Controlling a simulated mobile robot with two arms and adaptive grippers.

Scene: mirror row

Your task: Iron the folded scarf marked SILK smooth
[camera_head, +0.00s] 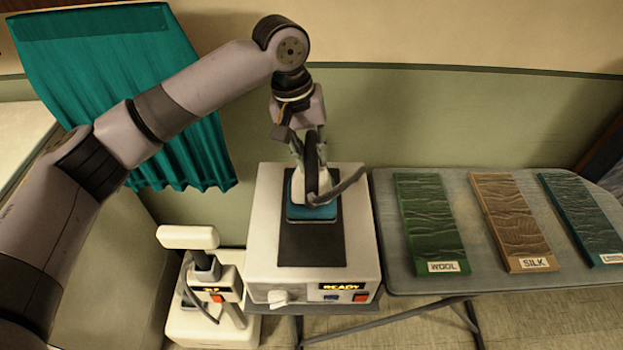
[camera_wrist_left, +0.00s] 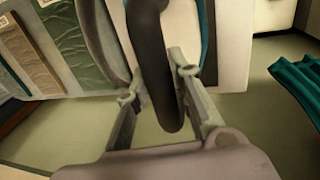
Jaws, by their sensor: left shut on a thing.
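The iron (camera_head: 314,213) has a blue base, a pale body and a dark handle. It sits on the dark pad (camera_head: 311,247) of a white station (camera_head: 263,240) whose display reads READY. My left gripper (camera_head: 309,150) is above it, shut on the dark handle; the wrist view shows the handle loop (camera_wrist_left: 160,70) between the fingers. The tan folded scarf (camera_head: 515,224) labelled SILK lies on the grey board to the right, its surface covered in wrinkles. My right gripper is not in view.
On the grey board (camera_head: 384,215), a wrinkled green scarf (camera_head: 430,220) labelled WOOL lies left of SILK and a teal one (camera_head: 583,217) lies right. A white appliance (camera_head: 188,238) stands left of the station. A teal curtain (camera_head: 120,80) hangs behind. A grey cord runs from the iron.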

